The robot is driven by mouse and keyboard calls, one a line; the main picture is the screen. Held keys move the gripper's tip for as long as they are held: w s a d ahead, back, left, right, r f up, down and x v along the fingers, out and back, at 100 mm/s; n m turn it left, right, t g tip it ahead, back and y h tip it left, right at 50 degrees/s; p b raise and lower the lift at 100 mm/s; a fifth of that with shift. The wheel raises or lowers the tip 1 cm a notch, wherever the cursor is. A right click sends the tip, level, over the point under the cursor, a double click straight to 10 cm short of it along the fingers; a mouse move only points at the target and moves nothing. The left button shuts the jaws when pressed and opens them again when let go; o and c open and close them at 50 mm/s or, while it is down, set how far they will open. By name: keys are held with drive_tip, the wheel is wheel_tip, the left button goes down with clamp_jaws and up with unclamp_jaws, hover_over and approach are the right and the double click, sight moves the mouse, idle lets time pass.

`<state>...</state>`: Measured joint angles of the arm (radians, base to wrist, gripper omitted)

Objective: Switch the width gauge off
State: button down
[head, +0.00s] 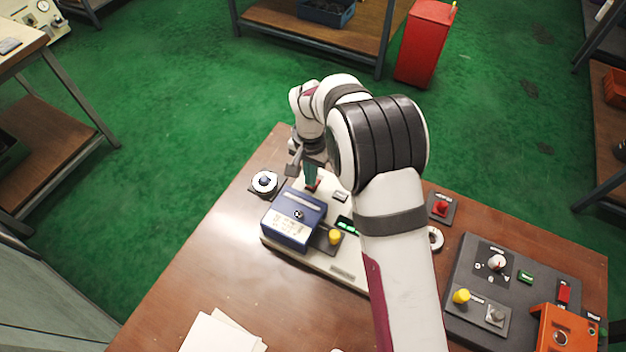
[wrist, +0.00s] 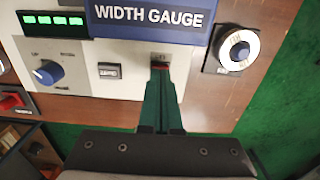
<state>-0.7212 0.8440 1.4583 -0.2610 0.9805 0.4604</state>
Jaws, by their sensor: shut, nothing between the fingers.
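The width gauge is a pale base plate (head: 345,270) with a blue housing (head: 293,218) on the table; its blue "WIDTH GAUGE" label (wrist: 150,17) shows in the wrist view. A small red switch (wrist: 160,66) sits on the plate below the label. My gripper (wrist: 161,80) is shut and empty, its green fingers pointing at this switch. The fingertips overlap the switch and hide part of it; I cannot tell whether they touch or which way it is set. In the head view my gripper (head: 312,182) is at the plate's far edge.
Near the switch are a small push button (wrist: 109,71), a blue knob (wrist: 48,72) and a lit green display (wrist: 52,21). A round dial (wrist: 239,48) stands right of the plate. A dark control panel (head: 520,300) lies at the right; papers (head: 220,333) lie in front.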

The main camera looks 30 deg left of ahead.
drive_tip(key=shift+f, duration=0.5)
idle(0.3)
drive_tip(key=shift+r, duration=3.5)
